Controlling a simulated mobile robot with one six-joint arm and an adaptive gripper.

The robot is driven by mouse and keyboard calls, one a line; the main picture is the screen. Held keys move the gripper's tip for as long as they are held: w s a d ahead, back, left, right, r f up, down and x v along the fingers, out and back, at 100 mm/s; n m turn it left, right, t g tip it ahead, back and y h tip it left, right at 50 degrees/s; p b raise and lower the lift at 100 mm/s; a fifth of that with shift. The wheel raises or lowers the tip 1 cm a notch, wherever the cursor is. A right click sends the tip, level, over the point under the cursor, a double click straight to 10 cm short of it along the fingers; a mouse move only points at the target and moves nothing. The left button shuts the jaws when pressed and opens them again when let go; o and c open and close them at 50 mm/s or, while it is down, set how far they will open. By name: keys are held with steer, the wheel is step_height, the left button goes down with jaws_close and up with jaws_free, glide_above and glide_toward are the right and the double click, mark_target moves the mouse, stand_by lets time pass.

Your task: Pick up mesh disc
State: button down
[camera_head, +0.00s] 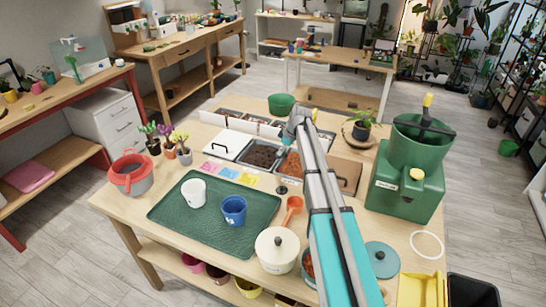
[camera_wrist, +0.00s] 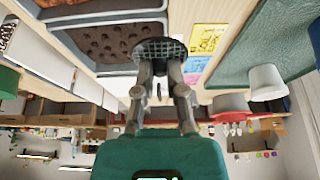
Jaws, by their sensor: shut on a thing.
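My gripper (camera_wrist: 159,68) is shut on a round dark mesh disc (camera_wrist: 160,47) at its fingertips in the wrist view. The disc's grid pattern shows on its near edge, and the fingers hide part of its lower side. Behind the disc in that view is a bin of dark soil (camera_wrist: 95,42). In the head view my gripper (camera_head: 284,148) is over the right side of the soil bin (camera_head: 262,155). The disc cannot be made out clearly there.
A green tray (camera_head: 170,217) holds a white pot (camera_head: 194,192) and a blue pot (camera_head: 233,210). A green machine (camera_head: 405,190) stands at right. A lidded cream pot (camera_head: 277,252) and an orange scoop (camera_head: 292,208) are near my arm. Coloured cards (camera_head: 228,173) lie behind the tray.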

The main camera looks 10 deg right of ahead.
steer(key=shift+w+d+r+p, duration=0.4)
steer(key=shift+w+d+r, duration=0.2)
steer(key=shift+w+d, duration=0.3)
steer(key=shift+w+d+r+p, duration=0.4)
steer(key=shift+w+d+r, duration=0.25)
steer(key=shift+d, duration=0.35)
steer(key=shift+s+f, duration=0.1)
steer(key=shift+f, duration=0.05)
